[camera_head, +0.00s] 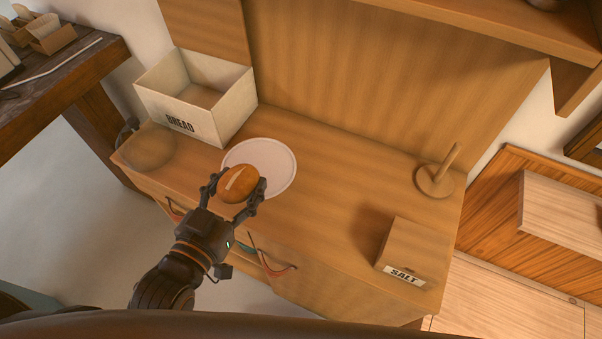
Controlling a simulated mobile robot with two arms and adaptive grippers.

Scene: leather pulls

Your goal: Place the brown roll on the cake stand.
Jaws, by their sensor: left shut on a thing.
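The brown roll (239,184) is round with a pale stripe on top. My left gripper (236,187) is shut on it, with one finger on each side. The cake stand (277,165) shows as a pale, round, flat plate on the wooden cabinet. The roll overlaps the plate's front left part in the picture. I cannot tell whether the roll touches the plate or is held above it. The stand's base is hidden. My right gripper is not in view.
A white BREAD box (222,115) stands behind and left of the plate. A round brown object (148,150) is at the cabinet's left end. The cabinet top (340,190) is clear between.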

